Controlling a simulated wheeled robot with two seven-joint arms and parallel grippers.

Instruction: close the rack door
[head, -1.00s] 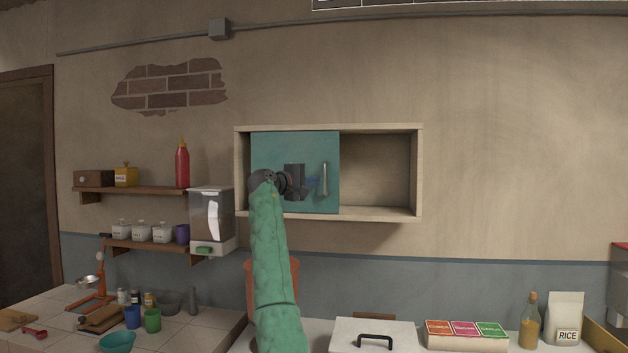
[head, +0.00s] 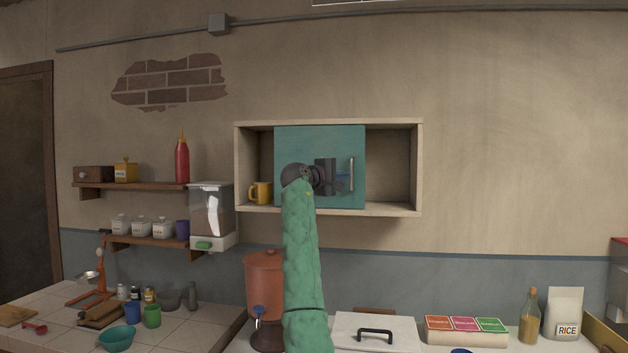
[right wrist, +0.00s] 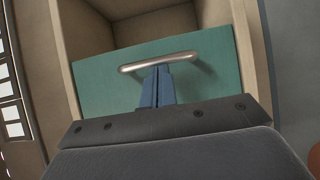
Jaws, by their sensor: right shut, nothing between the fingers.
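The rack is a pale wooden wall box (head: 418,165) with a teal sliding door (head: 300,140). The door stands in the middle, with an opening on each side of it. Its vertical metal handle (head: 352,173) is near its right edge. My right gripper (head: 343,181) is in front of the door, just left of the handle. In the right wrist view the shut blue fingers (right wrist: 158,72) meet the side of the handle (right wrist: 185,58) and appear to touch it; nothing is between them. My left gripper is out of view.
A yellow mug (head: 263,192) stands in the rack's left opening. The right opening (head: 388,165) looks empty. Below are a red dispenser (head: 262,272), a white lidded box (head: 400,328) and a box of colored packets (head: 467,338). Shelves with jars (head: 128,188) hang left.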

